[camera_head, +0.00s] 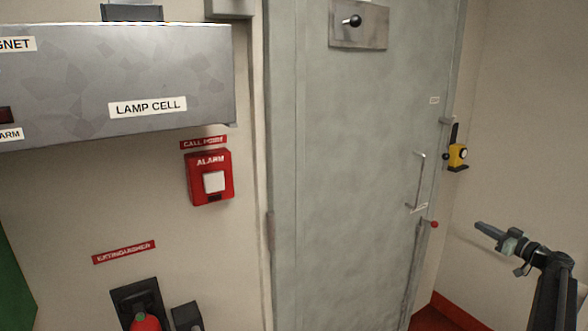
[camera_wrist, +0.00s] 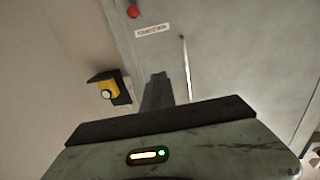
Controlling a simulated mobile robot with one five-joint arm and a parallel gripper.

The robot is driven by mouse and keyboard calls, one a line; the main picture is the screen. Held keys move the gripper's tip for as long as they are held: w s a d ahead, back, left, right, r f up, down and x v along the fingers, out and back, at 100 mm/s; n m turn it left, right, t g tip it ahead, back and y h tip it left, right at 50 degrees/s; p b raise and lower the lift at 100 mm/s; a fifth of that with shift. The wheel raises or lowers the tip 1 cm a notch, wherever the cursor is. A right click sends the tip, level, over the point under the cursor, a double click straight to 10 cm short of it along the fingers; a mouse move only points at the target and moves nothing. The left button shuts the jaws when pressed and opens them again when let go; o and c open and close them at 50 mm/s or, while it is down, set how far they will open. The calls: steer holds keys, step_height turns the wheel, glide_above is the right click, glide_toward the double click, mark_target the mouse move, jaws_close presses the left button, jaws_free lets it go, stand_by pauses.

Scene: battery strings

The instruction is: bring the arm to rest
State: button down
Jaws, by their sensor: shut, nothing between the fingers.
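My gripper (camera_head: 484,228) shows at the right of the head view, at the end of my dark arm. It is raised in front of the pale wall at the right, apart from the door. It is shut with nothing between its fingers. In the wrist view the fingers (camera_wrist: 158,92) point up the picture as one dark narrow shape. The grey housing with a small lit indicator fills the bottom of the wrist view.
A grey-green door (camera_head: 350,170) with a long handle (camera_head: 418,182) stands left of my gripper. A yellow device (camera_head: 457,154) is on the right wall. A red alarm call point (camera_head: 209,178), a grey LAMP CELL box (camera_head: 190,80) and an extinguisher (camera_head: 146,322) are further left.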

steer(key=a+f+g+y, duration=0.1)
steer(key=a+f+g, duration=0.3)
steer(key=a, duration=0.7)
steer(key=a+f+g, duration=0.2)
steer(key=a+f, duration=0.3)
steer(key=a, duration=0.7)
steer(key=s+a+f+m+g+h, duration=0.1)
steer(key=s+a+f+g, duration=0.4)
steer(key=a, duration=0.5)
steer(key=s+a+f+m+g+h, duration=0.1)
steer(key=s+a+f+g, duration=0.1)
steer(key=s+a+f, duration=0.65)
steer(key=s+a+f+m+g+h, duration=0.1)
steer(key=s+a+m+g+h, duration=0.3)
steer(key=s+a, duration=0.7)
step_height(320, 180, up, 16)
steer(key=s+d+n+h+p, duration=0.1)
steer(key=s+d+h+p, duration=0.1)
steer(key=p, duration=1.3)
steer(key=shift+f+p, duration=0.25)
steer(key=shift+p, duration=0.05)
